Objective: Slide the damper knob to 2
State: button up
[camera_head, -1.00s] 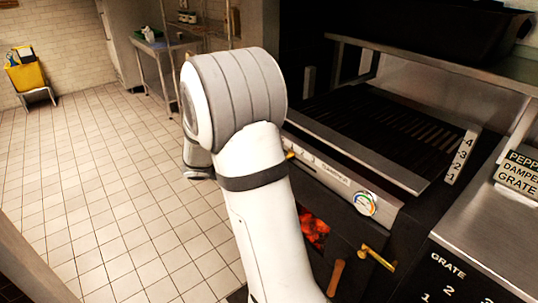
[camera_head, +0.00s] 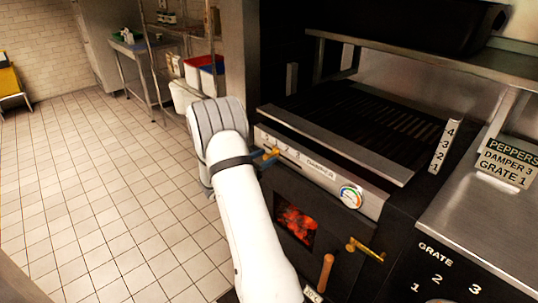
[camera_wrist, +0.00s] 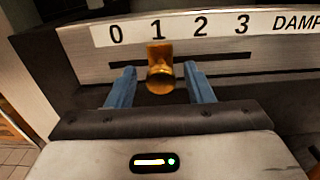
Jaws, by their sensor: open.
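The brass damper knob (camera_wrist: 160,65) sticks out of a horizontal slot (camera_wrist: 225,60) in the wrist view, below the 1 on the white scale strip (camera_wrist: 180,27) marked 0, 1, 2, 3. My gripper (camera_wrist: 160,82) is open, with one blue finger on each side of the knob. A gap shows between each finger and the knob. In the head view a blue finger and the brass knob (camera_head: 274,152) show small at the left of the grill's front panel, beside my white arm, which hides the rest of my gripper.
A round dial (camera_head: 350,196) sits right on the panel, above the glowing firebox window (camera_head: 296,222), a brass handle (camera_head: 365,249) and a wooden handle (camera_head: 325,271). A sign (camera_head: 507,162) reads PEPPERS, DAMPER 3, GRATE 1. Tiled floor (camera_head: 100,190) on the left is open.

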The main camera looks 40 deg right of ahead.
jog(key=shift+d, duration=0.65)
grip_shut()
